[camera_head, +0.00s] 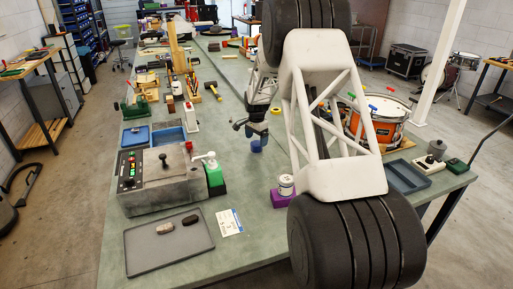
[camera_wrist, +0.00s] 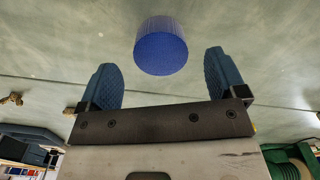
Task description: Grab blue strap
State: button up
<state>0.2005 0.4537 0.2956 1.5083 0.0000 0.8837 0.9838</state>
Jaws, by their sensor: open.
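The blue strap (camera_wrist: 161,48) shows in the wrist view as a round blue piece with a ribbed side, standing on the green bench top. In the head view it is a small blue shape (camera_head: 256,147) on the bench. My gripper (camera_wrist: 160,72) is open, with its two blue ribbed fingers apart and nothing between them. The strap lies ahead of the fingertips, roughly centred on the gap, and I see no contact. In the head view my gripper (camera_head: 253,133) is just above and beside the strap; its fingers are small there.
A purple block (camera_head: 280,198) with a white jar stands nearer the front. An orange drum (camera_head: 378,125) stands right.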

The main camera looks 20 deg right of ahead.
aim_at(256, 143)
jog(key=shift+f, duration=1.8)
jog(key=c, duration=1)
jog(key=shift+r, duration=0.2)
jog(key=shift+r, duration=0.5)
notch_tip(256, 143, up, 2)
jog(key=shift+r, duration=0.1)
jog(key=s+a, duration=0.1)
jog(key=s, duration=0.4)
jog(key=s+a+r, duration=0.1)
jog(key=s, duration=0.4)
jog(key=s+a, duration=0.1)
jog(key=s, duration=0.4)
jog(key=shift+s+r, duration=0.2)
jog(key=shift+s, duration=0.1)
